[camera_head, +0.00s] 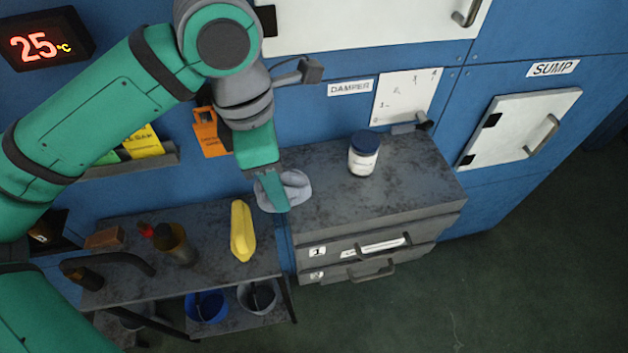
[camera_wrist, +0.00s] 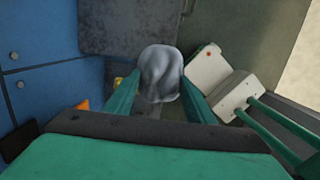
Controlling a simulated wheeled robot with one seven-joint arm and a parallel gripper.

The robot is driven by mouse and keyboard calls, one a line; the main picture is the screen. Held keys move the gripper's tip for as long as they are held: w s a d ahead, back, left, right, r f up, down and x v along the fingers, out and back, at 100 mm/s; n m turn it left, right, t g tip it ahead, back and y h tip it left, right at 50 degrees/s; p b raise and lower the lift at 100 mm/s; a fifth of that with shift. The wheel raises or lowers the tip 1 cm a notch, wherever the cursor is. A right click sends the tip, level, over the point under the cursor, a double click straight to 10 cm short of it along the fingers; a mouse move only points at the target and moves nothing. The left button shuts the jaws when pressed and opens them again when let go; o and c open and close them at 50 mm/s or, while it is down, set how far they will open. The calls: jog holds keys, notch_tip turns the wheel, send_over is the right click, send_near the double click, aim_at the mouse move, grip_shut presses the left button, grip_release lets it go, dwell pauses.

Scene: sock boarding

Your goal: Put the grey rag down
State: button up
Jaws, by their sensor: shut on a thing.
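The grey rag (camera_head: 295,188) is a crumpled light-grey cloth near the left end of the drawer cabinet's top. My gripper (camera_head: 272,192) is shut on it, with a green finger in front of the cloth in the head view. In the wrist view the rag (camera_wrist: 160,73) is bunched between the two green fingertips (camera_wrist: 158,88). I cannot tell from these views whether the rag touches the cabinet top.
The drawer cabinet (camera_head: 420,180) bears a white jar with a dark lid (camera_head: 363,155); bare top lies around it. A lower bench (camera_head: 210,235) at left holds a yellow bottle (camera_head: 242,231) and a brown container (camera_head: 175,245). Buckets (camera_head: 207,306) stand beneath.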

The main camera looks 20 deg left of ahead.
jog(key=w+d+f, duration=0.2)
jog(key=w+f, duration=0.1)
jog(key=w, duration=0.3)
send_over(319, 191)
jog(key=f, duration=0.2)
jog(key=s+f, duration=0.1)
jog(key=f, duration=0.1)
jog(key=shift+a+f, duration=0.1)
jog(key=shift+a, duration=0.1)
jog(key=shift+w+d+f, duration=0.1)
jog(key=shift+w+f, duration=0.4)
jog(key=shift+f, duration=0.1)
jog(key=f, duration=0.3)
jog(key=shift+w+f, duration=0.1)
jog(key=shift+w, duration=0.15)
jog(key=shift+s, duration=0.2)
jog(key=shift+f, duration=0.5)
